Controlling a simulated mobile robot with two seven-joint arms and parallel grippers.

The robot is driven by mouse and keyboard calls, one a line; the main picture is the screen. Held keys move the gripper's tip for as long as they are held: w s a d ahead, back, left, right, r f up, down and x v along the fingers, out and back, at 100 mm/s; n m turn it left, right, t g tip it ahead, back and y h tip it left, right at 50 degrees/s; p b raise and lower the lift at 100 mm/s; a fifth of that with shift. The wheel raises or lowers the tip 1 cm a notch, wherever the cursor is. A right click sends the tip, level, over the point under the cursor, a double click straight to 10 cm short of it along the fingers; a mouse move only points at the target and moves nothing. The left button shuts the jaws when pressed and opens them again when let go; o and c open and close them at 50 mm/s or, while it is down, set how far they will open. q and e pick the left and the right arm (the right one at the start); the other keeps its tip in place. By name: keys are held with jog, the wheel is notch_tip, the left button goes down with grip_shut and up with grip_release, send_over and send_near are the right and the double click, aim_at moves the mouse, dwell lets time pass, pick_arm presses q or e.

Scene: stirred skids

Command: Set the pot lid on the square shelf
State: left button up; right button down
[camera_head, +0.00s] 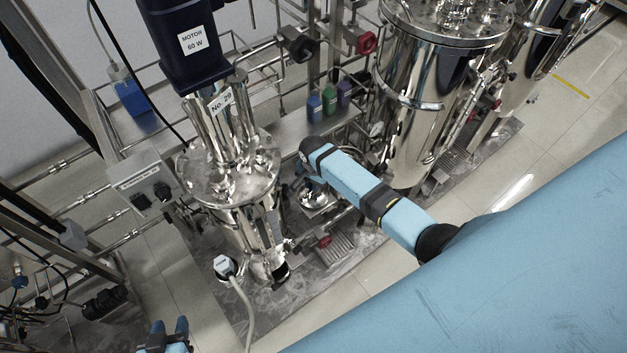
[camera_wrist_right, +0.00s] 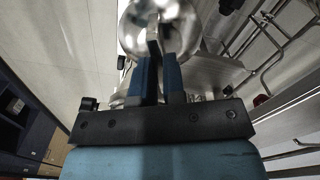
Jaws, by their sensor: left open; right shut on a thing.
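The pot lid (camera_wrist_right: 182,28) is a shiny round metal lid, and in the right wrist view my right gripper (camera_wrist_right: 158,72) is shut on its handle. In the head view the lid (camera_head: 312,197) shows just below the end of my right arm, among the skid's pipes, partly hidden. A small square metal plate, which looks like the square shelf (camera_head: 322,212), lies close under the lid; I cannot tell whether they touch. In the right wrist view a flat metal surface (camera_wrist_right: 215,72) shows behind the lid. My left gripper (camera_head: 168,335) is open and empty at the bottom edge.
A steel vessel with a motor (camera_head: 186,42) stands left of the lid; a larger tank (camera_head: 420,100) stands to its right. Small coloured bottles (camera_head: 330,101) sit on a ledge behind. A control box (camera_head: 146,180) and pipes crowd the left. Open floor (camera_head: 545,150) lies right.

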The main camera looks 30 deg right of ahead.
jog(key=shift+f, duration=0.8)
dwell(0.5)
jog(key=c, duration=1.1)
grip_release()
notch_tip(320, 180, up, 14)
jog(key=shift+f, duration=0.1)
